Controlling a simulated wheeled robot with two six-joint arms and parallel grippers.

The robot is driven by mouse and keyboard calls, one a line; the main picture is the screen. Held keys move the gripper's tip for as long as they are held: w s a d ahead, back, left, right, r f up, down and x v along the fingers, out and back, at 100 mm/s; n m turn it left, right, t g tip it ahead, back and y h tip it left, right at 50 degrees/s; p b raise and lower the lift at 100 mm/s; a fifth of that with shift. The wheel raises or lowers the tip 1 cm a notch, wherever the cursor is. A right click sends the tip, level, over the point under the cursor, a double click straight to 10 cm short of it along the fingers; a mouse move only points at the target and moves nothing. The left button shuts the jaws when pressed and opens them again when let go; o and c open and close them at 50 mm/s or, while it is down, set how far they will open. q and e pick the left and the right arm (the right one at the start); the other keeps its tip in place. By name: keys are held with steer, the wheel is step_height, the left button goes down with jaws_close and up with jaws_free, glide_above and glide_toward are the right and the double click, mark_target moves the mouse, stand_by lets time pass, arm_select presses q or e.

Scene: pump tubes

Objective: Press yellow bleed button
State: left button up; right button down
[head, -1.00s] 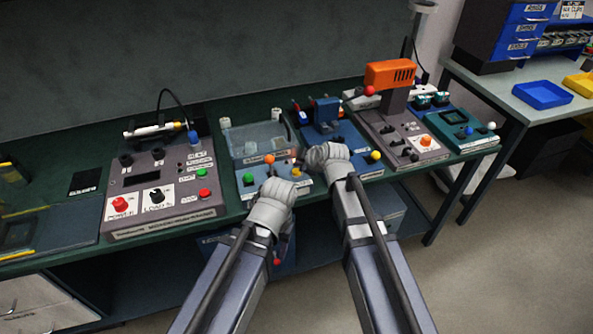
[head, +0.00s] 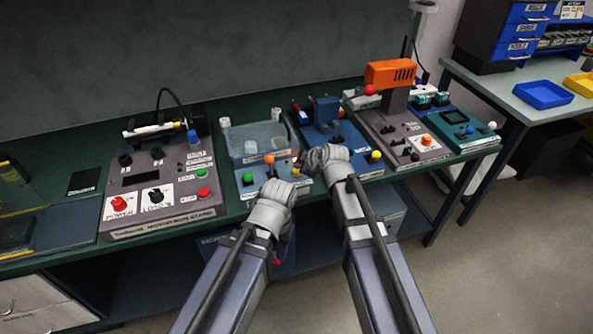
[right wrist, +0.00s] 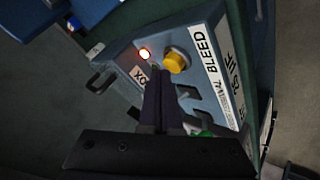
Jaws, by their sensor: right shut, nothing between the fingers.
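The yellow bleed button (right wrist: 175,62) stands on a blue-grey panel beside a label reading BLEED, with a lit lamp (right wrist: 145,53) to its left. In the head view the yellow button (head: 296,171) shows at the front of the blue station. My right gripper (right wrist: 158,75) is shut and empty, its tips close to the button and lamp; I cannot tell whether they touch. In the head view my right gripper (head: 304,167) is at the button's right, its fingers mostly hidden by the wrist. My left gripper (head: 272,188) is near the bench's front edge, its fingers hidden.
A green button (head: 247,179) and an orange knob (head: 269,158) are near my left gripper. A grey control box (head: 160,185) stands to the left. Another blue unit with a yellow knob (head: 376,155) and an orange-headed device (head: 390,74) stand to the right.

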steer(key=shift+f+b, duration=0.6)
steer(key=shift+b, duration=0.05)
stand_by(0.5)
steer(key=shift+r, duration=0.15)
steer(key=shift+r+p, duration=0.9)
steer(key=shift+p, duration=0.15)
step_height(320, 180, up, 5)
steer(key=p, duration=0.5)
stand_by(0.7)
